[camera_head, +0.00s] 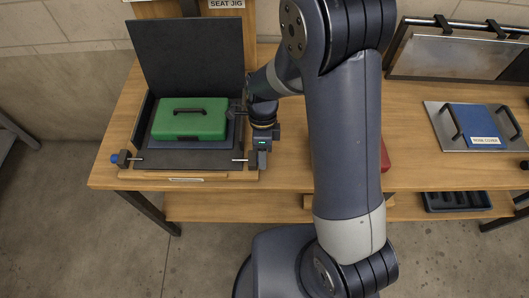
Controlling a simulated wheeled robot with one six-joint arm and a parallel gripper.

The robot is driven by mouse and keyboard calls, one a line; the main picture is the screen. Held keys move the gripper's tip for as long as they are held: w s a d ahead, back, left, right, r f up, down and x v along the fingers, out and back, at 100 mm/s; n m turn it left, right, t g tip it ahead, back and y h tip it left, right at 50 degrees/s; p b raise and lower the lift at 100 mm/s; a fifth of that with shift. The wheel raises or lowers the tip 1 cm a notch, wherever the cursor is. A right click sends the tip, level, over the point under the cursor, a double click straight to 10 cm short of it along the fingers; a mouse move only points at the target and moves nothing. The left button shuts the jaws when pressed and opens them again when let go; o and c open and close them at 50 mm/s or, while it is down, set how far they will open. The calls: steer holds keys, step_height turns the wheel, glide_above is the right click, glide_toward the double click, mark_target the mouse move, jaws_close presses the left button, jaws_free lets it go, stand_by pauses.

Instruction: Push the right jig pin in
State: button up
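The seat jig is a dark fixture (190,160) on the wooden bench, with a tall dark plate standing at its back. A green block with a black handle (188,118) sits in it. The left jig pin (124,158) has a blue knob sticking out at the jig's front left. At the front right, a short silver piece of the right jig pin (239,160) shows; its outer end is hidden behind my gripper. My gripper (262,158) points down right at that corner. Its fingers are too small and covered to tell whether they are open or touching the pin.
A metal plate with a blue block labelled as a cover (474,121) lies at the right of the bench. A red object (385,156) is partly hidden behind my arm. A dark tray (457,201) sits on the lower shelf.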

steer(key=shift+o, duration=0.8)
steer(key=shift+d, duration=0.1)
steer(key=v, duration=1)
steer(key=shift+r, duration=0.4)
steer(key=shift+w, duration=0.1)
steer(key=x, duration=1)
steer(key=shift+f, duration=0.1)
steer(key=d, duration=0.3)
steer(key=shift+d+f, duration=0.1)
steer(key=shift+f, duration=0.25)
steer(key=shift+d, duration=0.6)
